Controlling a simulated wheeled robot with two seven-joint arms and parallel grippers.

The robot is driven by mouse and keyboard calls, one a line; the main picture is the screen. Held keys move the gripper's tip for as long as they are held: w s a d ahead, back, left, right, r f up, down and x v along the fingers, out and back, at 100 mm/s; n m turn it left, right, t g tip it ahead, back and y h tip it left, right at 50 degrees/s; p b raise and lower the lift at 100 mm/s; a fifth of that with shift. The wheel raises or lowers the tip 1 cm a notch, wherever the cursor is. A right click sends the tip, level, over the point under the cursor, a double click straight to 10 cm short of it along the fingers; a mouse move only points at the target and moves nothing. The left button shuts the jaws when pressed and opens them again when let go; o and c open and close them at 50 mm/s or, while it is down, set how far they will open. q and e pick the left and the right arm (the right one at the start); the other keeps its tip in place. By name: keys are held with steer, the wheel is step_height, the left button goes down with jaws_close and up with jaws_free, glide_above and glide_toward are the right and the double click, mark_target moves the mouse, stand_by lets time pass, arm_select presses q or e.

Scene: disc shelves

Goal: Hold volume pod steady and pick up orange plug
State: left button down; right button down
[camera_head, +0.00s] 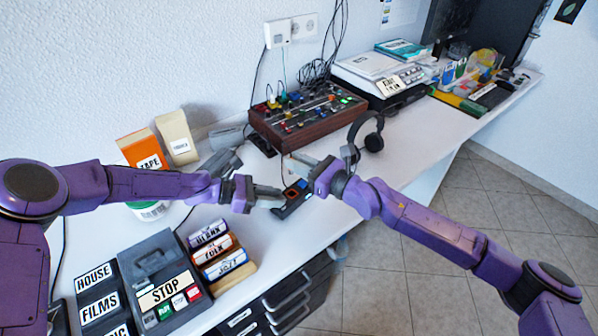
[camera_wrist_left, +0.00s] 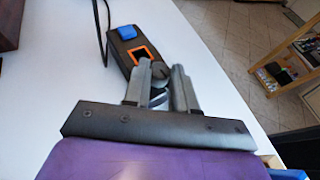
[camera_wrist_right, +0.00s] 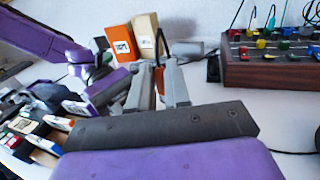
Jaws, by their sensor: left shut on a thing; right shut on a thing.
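The volume pod (camera_head: 293,204) is a dark box with a blue button and an orange-rimmed dark socket, lying near the table's front edge. It also shows in the left wrist view (camera_wrist_left: 123,45). My left gripper (camera_head: 279,197) is shut on the pod's near end, by a dark round knob, and partly hides it. My right gripper (camera_head: 293,165) is above and behind the pod, shut on the orange plug (camera_wrist_right: 159,76), apart from the pod. The plug shows only as an orange bit between the fingers, with a dark cable rising; the fingers hide most of it.
A brown mixer (camera_head: 308,118) stands behind, with headphones (camera_head: 372,140) to its right. A cassette player (camera_head: 160,285) and labelled tapes (camera_head: 208,235) stand at front left. An orange TAPE box (camera_head: 142,150) is at back left. The white table right of the headphones is clear.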

arm_select(q)
steer(key=c, duration=0.8)
jaws_free()
steer(key=v, duration=1.2)
steer(key=shift+r, duration=0.1)
